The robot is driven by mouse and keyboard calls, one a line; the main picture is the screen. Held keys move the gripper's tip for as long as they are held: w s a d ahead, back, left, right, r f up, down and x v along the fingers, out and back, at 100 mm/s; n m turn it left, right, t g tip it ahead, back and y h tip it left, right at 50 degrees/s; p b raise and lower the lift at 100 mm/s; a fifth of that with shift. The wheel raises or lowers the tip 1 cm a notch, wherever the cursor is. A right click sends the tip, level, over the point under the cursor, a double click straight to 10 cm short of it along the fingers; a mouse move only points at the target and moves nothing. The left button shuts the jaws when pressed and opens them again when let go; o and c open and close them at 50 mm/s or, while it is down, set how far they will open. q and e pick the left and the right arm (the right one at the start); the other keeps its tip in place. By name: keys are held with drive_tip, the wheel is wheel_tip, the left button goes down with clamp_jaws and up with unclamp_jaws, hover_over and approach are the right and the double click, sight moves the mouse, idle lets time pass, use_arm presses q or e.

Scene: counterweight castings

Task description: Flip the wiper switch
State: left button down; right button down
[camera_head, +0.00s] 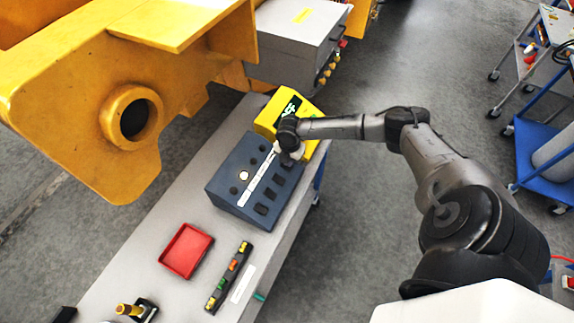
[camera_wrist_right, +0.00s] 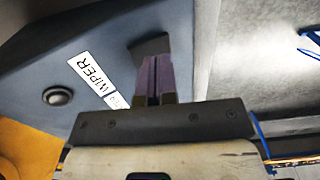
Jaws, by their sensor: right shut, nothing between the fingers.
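The dark blue switch box (camera_head: 226,181) stands on the bench, with a row of black rocker switches and a white label strip (camera_head: 258,180). In the right wrist view a label reading WIPER (camera_wrist_right: 90,68) lies beside a dark rocker switch (camera_wrist_right: 150,44). My right gripper (camera_head: 295,153) is at the far end of the box, over the switch row. In the wrist view its fingers (camera_wrist_right: 154,76) are shut and empty, with their tips at the near edge of that switch. I cannot tell whether they touch it. The fingers hide part of the switch. My left gripper is not in view.
A yellow device (camera_head: 262,116) stands just behind the box. A red tray (camera_head: 186,250) and a dark strip with coloured parts (camera_head: 229,277) lie nearer on the bench. A large yellow casting (camera_head: 80,120) overhangs the left. Blue carts (camera_head: 545,150) stand far right.

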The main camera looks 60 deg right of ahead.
drive_tip(key=shift+f, duration=0.5)
drive_tip(key=shift+f+b, duration=0.5)
drive_tip(key=shift+b, duration=0.05)
drive_tip(key=shift+r, duration=0.1)
idle(0.3)
wheel_tip(320, 180, up, 3)
drive_tip(key=p, duration=0.3)
drive_tip(key=shift+r, duration=0.2)
wheel_tip(320, 180, up, 4)
drive_tip(key=p, duration=0.4)
drive_tip(key=shift+f, duration=0.2)
idle(0.3)
